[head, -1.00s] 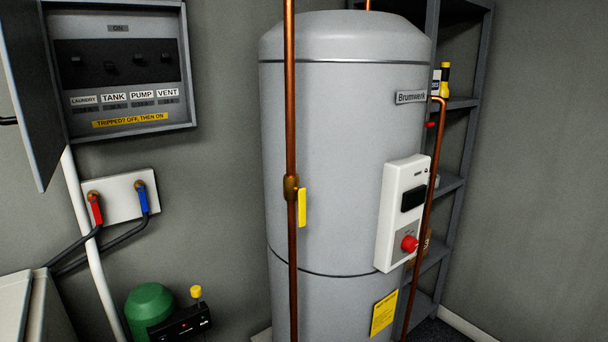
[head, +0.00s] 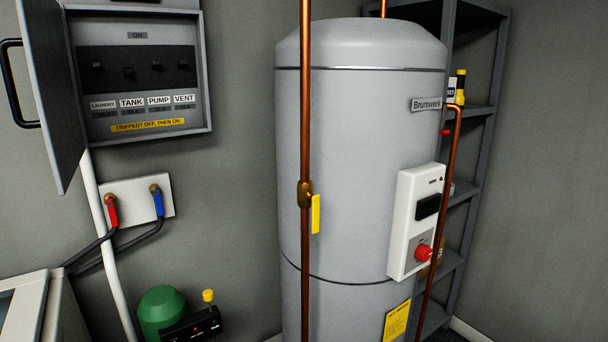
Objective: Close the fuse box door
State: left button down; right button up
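The grey fuse box (head: 203,75) hangs on the wall at the upper left of the head view. Its door (head: 55,90) stands open, swung out to the left, with a black handle (head: 14,85) on its far side. Inside are several dark switches (head: 128,73) above labels reading LAUNDRY, TANK, PUMP and VENT. A yellow label (head: 148,125) sits below them. Neither of my grippers shows.
A large grey tank (head: 360,130) fills the middle, with a copper pipe (head: 306,110) and yellow valve lever (head: 315,214) in front. Below the box are red and blue taps on a white plate (head: 135,190), a white pipe (head: 100,220) and a green cylinder (head: 158,308).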

aim_at(43, 39)
jog(key=j+u, duration=0.35)
jog(key=j, duration=0.2)
jog(key=k+j+u, duration=0.1)
jog(key=j+u, duration=0.3)
jog(key=j, duration=0.15)
jog(key=k+j+z, duration=0.25)
